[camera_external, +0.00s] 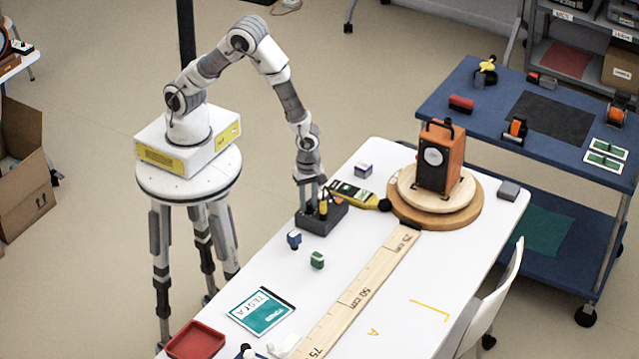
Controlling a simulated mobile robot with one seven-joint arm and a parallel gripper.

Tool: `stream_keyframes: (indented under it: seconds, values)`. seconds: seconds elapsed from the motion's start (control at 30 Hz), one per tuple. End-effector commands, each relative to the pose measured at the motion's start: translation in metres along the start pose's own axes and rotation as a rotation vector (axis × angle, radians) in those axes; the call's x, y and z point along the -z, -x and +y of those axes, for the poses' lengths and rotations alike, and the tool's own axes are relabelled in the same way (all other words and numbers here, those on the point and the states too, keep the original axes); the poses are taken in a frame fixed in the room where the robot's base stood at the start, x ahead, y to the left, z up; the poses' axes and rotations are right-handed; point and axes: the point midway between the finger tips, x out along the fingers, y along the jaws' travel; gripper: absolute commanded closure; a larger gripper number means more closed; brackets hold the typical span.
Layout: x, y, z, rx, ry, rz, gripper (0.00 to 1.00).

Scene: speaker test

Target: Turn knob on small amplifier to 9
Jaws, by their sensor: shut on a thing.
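The small amplifier (322,224) is a dark grey box near the left edge of the white table. My gripper (311,208) points down onto its top and is shut on the knob there. The fingers hide most of the knob, and its pointer and the number marks are too small to read. A small yellow part (323,207) stands upright at the right of the fingers; I cannot tell what it is.
An orange speaker (441,157) stands on a round wooden turntable (407,213). A wooden ruler (372,284) runs along the table.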

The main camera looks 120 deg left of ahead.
Motion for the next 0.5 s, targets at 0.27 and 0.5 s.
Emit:
stream_keyframes:
  seconds: [0.27, 0.5]
  values:
    - [0.0002, -0.0001, 0.0007, -0.001, -0.261, 0.000, 1.00]
    - [0.0001, -0.0004, 0.0006, -0.001, -0.491, 0.000, 1.00]
